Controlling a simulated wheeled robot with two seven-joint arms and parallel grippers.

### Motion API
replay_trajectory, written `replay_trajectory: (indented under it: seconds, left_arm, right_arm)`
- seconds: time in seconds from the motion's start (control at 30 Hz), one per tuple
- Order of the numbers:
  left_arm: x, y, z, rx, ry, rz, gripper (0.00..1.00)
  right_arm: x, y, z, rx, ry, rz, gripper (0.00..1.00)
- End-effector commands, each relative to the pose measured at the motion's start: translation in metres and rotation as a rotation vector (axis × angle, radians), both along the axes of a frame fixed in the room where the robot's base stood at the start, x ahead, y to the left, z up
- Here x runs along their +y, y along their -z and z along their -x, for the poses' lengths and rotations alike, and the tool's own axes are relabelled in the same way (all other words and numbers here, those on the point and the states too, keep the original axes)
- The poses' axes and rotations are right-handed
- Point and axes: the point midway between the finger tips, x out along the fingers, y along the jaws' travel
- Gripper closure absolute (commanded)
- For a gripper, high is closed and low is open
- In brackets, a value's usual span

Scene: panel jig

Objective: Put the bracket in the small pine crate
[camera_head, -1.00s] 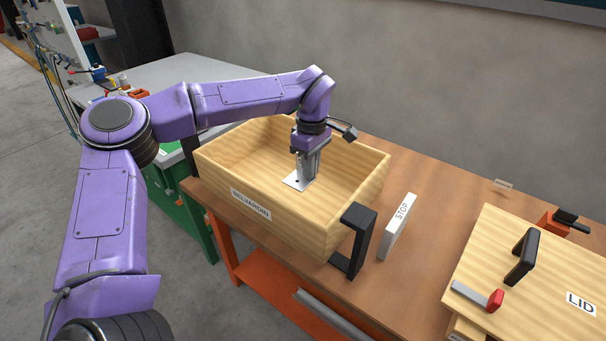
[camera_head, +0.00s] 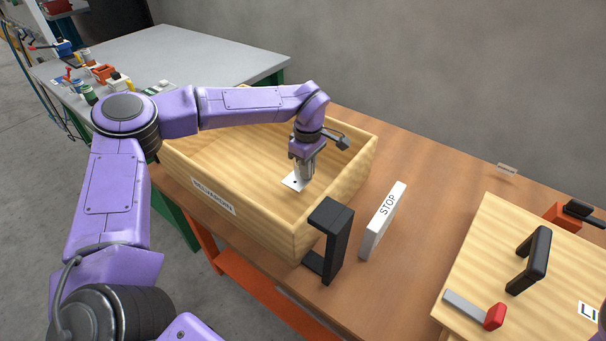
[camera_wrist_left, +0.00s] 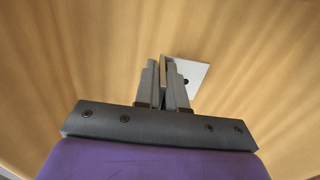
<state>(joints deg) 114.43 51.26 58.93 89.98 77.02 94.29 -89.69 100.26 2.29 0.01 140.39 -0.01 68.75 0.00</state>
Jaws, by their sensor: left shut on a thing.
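The pine crate (camera_head: 262,224) stands open on the brown bench, with a name label on its front wall. My left gripper (camera_head: 302,179) points down inside the crate's outline, towards its right side. It is shut on the bracket (camera_head: 292,182), a pale metal plate with a dark hole. In the left wrist view the bracket (camera_wrist_left: 187,76) sticks out past the fingertips (camera_wrist_left: 167,68), above the wooden floor. I cannot tell whether the bracket touches the floor. The fingers hide part of it. My right gripper is out of view.
A black handle-shaped bracket piece (camera_head: 329,240) stands at the crate's front right corner. A white STOP block (camera_head: 383,220) stands to its right. A wooden lid (camera_head: 490,262) with a black handle lies farther right. A grey table (camera_head: 190,55) stands behind left.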

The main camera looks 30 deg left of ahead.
Motion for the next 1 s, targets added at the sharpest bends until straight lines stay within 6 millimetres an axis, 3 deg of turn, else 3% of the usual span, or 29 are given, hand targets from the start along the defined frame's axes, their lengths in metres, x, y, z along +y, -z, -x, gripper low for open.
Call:
replay_trajectory:
  seconds: [0.17, 0.53, 0.57, 0.6, 0.63, 0.87, 1.0]
  left_arm:
    - [0.000, 0.029, 0.001, 0.003, 0.000, 0.000, 1.00]
    - [0.000, 0.035, 0.000, 0.000, 0.001, 0.000, 1.00]
    - [0.000, 0.035, 0.000, 0.000, 0.001, 0.000, 0.81]
    - [0.000, 0.034, 0.000, 0.000, 0.001, 0.000, 0.68]
    - [0.000, 0.034, 0.000, 0.000, 0.001, 0.000, 0.65]
    - [0.000, 0.034, 0.000, 0.000, 0.000, 0.000, 0.65]
    - [0.000, 0.024, 0.000, -0.002, 0.000, -0.001, 0.65]
  right_arm:
    - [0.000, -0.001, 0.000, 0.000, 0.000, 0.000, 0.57]
    - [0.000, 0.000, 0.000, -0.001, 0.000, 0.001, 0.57]
    - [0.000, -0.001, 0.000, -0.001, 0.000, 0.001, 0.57]
    - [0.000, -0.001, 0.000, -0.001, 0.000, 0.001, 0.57]
    - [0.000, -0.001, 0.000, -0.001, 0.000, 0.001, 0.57]
    - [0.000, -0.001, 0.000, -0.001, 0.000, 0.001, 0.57]
    - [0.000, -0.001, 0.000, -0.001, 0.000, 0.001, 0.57]
